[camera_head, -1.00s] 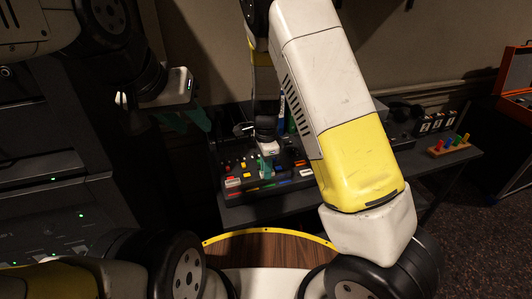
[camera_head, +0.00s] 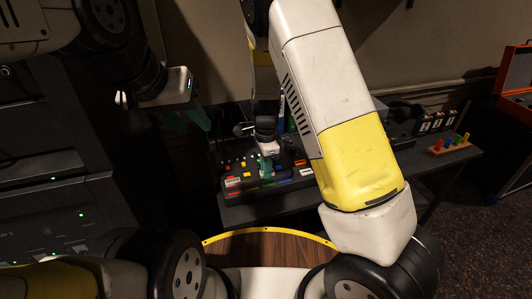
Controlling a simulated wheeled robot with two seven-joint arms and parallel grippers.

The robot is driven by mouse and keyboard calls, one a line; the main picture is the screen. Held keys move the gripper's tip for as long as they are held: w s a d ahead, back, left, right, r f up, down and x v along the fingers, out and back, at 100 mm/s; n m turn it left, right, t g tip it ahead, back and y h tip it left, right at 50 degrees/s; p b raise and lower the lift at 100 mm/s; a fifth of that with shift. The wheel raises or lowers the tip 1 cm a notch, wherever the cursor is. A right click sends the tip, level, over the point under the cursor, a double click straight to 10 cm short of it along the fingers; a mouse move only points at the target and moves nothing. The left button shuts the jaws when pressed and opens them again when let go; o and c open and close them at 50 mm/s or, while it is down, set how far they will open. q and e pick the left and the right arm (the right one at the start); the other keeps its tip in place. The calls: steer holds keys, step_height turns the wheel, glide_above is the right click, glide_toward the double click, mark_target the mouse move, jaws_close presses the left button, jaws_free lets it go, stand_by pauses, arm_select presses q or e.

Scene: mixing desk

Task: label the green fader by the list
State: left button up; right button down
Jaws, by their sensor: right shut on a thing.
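The dark mixing desk (camera_head: 231,191) sits on a table, with small coloured caps and a row of coloured strips along its front edge. My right gripper (camera_head: 266,170) points down over the middle of the desk. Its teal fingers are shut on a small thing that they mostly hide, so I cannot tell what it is. The fingers and arm cover part of the desk, and I cannot single out the green fader. My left gripper (camera_head: 196,119) hangs left of the desk, apart from it. I cannot tell whether its teal fingers are open.
A blue marker-like thing (camera_head: 282,104) stands upright behind the desk. A wooden block (camera_head: 449,147) with several coloured pegs sits at the table's right end. An open orange case (camera_head: 512,91) is at far right. My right arm hides the table's middle.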

steer(key=shift+f, duration=0.2)
steer(key=c, duration=1.3)
jaws_free()
steer(key=shift+o, duration=0.2)
step_height(320, 180, up, 8)
steer(key=shift+f, duration=0.2)
steer(key=shift+d+r, duration=0.15)
steer(key=shift+r, duration=0.3)
steer(key=s+d+r+n+t+y, duration=0.1)
steer(key=s+d+r+n+t, duration=0.2)
steer(key=s+d+r+n, duration=0.4)
steer(key=s+d+r+n+t+y, duration=0.1)
steer(key=s+d+r+n+t, duration=0.2)
steer(key=s+d+r+n, duration=0.4)
steer(key=s+r+n, duration=0.1)
steer(key=s+r, duration=0.4)
steer(key=r, duration=0.3)
steer(key=shift+s, duration=0.3)
